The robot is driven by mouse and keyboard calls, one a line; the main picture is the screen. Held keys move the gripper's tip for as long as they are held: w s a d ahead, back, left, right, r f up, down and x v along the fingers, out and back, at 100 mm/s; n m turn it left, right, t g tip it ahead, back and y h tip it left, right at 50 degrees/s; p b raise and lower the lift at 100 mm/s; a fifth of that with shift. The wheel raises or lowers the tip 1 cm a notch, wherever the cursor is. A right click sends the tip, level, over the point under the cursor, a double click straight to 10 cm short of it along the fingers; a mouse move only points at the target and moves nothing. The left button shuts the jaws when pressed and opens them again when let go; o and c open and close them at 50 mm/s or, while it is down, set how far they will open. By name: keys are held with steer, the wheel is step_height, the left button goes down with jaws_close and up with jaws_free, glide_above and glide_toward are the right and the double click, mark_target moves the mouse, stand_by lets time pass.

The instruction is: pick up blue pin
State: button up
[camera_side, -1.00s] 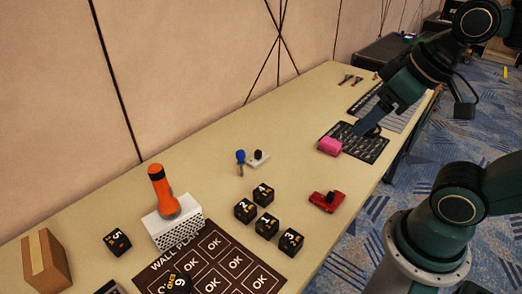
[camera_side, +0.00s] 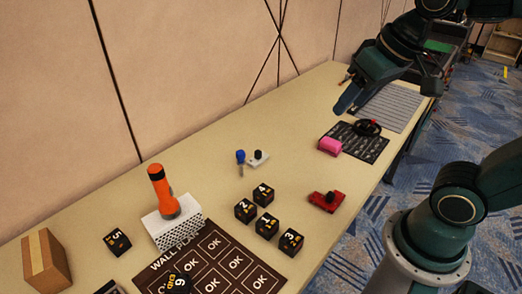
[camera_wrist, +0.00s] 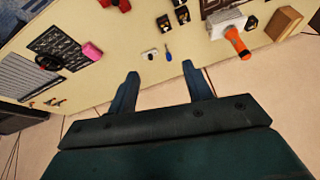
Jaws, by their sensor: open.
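The blue pin (camera_side: 240,160) stands upright on the table near the wall, just left of a small white block with a black knob (camera_side: 258,158). In the wrist view the blue pin (camera_wrist: 168,54) shows beyond my fingertips, roughly between them and somewhat nearer the right one. My gripper (camera_side: 343,108) is in the air over the far part of the table, above and to the right of the pin in the side view. In the wrist view my gripper (camera_wrist: 160,70) has its two fingers wide apart with nothing between them.
Several black numbered cubes (camera_side: 266,227), a red block (camera_side: 327,201), a pink block (camera_side: 330,146) and dark mat (camera_side: 372,150) stand about. An orange flashlight (camera_side: 160,188) stands on a white perforated box (camera_side: 172,233). The wall (camera_side: 200,80) runs along the table's back edge.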

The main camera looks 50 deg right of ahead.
steer(key=w+m+g, duration=0.1)
steer(key=w+m, duration=0.4)
steer(key=w, duration=0.6)
steer(key=m+g, duration=0.4)
steer(key=m, duration=0.7)
glide_above(240, 152)
step_height(240, 152, down, 22)
steer(key=shift+w+f, duration=0.15)
steer(key=shift+f, duration=0.15)
steer(key=shift+f, duration=0.1)
steer(key=shift+f, duration=4.2)
